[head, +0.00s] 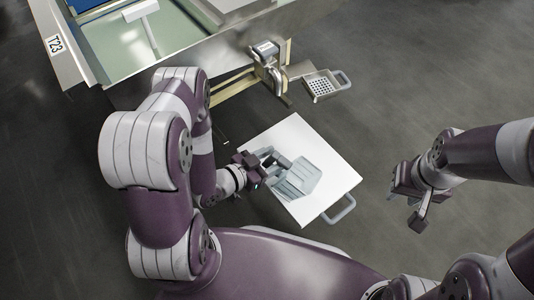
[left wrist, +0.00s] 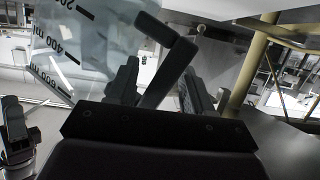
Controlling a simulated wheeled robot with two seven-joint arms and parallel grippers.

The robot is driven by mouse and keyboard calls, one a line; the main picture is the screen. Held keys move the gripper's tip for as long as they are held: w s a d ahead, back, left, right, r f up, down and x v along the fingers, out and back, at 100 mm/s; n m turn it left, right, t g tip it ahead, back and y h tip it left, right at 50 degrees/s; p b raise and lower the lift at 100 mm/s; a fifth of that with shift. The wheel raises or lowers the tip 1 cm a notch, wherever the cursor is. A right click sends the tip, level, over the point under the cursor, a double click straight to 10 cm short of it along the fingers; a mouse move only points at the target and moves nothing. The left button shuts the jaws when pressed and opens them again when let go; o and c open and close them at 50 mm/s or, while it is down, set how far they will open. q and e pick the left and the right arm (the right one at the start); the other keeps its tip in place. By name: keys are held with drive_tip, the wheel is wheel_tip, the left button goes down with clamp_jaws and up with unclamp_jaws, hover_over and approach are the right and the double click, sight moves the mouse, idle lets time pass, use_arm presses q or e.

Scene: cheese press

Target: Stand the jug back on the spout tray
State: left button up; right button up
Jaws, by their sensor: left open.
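The jug (head: 299,180) is a clear, bluish measuring jug with a dark handle, at the white top of a small cart in the head view. Whether its base touches that top is hard to tell. In the left wrist view the jug (left wrist: 75,40) shows ml marks at the upper left. My left gripper (head: 266,166) is at the handle; in the wrist view its open fingers (left wrist: 160,88) stand either side of the dark handle (left wrist: 168,72). The spout tray (head: 322,86), a small perforated metal tray, sits beside the spout valve (head: 267,58). My right gripper (head: 408,207) hangs empty, fingers apart.
The white cart top (head: 330,171) has a grey handle (head: 341,210) at its lower right. A large metal vat (head: 225,45) with pale liquid stands at the back left, with the valve on its near side. The floor (head: 420,80) to the right is clear.

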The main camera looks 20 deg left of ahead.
use_arm(q)
drive_tip(key=shift+v, duration=1)
use_arm(e)
drive_tip(key=shift+r, duration=0.5)
use_arm(q)
drive_tip(key=o, duration=0.9)
